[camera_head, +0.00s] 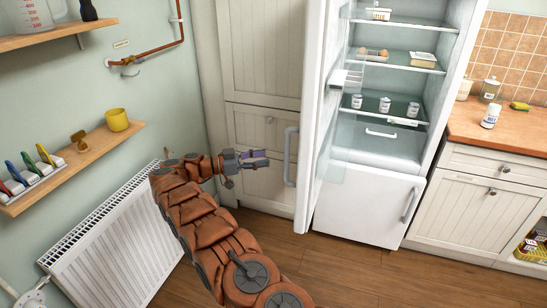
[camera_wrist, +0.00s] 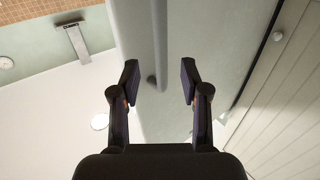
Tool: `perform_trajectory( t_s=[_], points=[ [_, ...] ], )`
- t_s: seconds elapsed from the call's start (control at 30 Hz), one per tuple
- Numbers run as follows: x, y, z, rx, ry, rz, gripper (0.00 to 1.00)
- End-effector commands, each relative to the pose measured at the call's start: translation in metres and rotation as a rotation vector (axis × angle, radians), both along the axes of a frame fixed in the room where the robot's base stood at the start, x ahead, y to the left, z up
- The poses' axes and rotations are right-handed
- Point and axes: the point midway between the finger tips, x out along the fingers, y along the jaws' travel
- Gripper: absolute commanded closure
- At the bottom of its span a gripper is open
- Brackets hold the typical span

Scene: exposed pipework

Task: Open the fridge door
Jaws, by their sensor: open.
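The white fridge (camera_head: 382,150) stands with its upper door (camera_head: 318,110) swung well open toward the left, seen nearly edge-on. The door's grey vertical bar handle (camera_head: 290,157) is on its left-facing side. My gripper (camera_head: 262,158) is open and empty just left of the handle, with a small gap between them in the head view. In the wrist view my open fingers (camera_wrist: 160,82) stand either side of a grey vertical bar (camera_wrist: 158,45), which seems to be the door handle, beyond the fingertips. I see no contact with it.
Cream cupboards (camera_head: 262,60) stand behind my gripper. A white radiator (camera_head: 110,240) and wooden wall shelves (camera_head: 75,165) are at the left. A wooden counter (camera_head: 510,125) is right of the fridge. The lower freezer front (camera_head: 368,205) is closed. Wooden floor (camera_head: 360,275) is clear in front.

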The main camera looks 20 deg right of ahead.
Motion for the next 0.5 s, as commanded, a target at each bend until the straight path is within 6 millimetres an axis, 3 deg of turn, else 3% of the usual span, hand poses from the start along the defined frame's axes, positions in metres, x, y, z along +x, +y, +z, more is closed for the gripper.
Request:
perform_trajectory(
  t_s=[0.2,0.5],
  points=[
    [0.004,0.02,-0.001,0.0,-0.001,0.003,0.55],
    [0.004,0.029,-0.001,0.0,0.002,0.002,0.55]
  ],
)
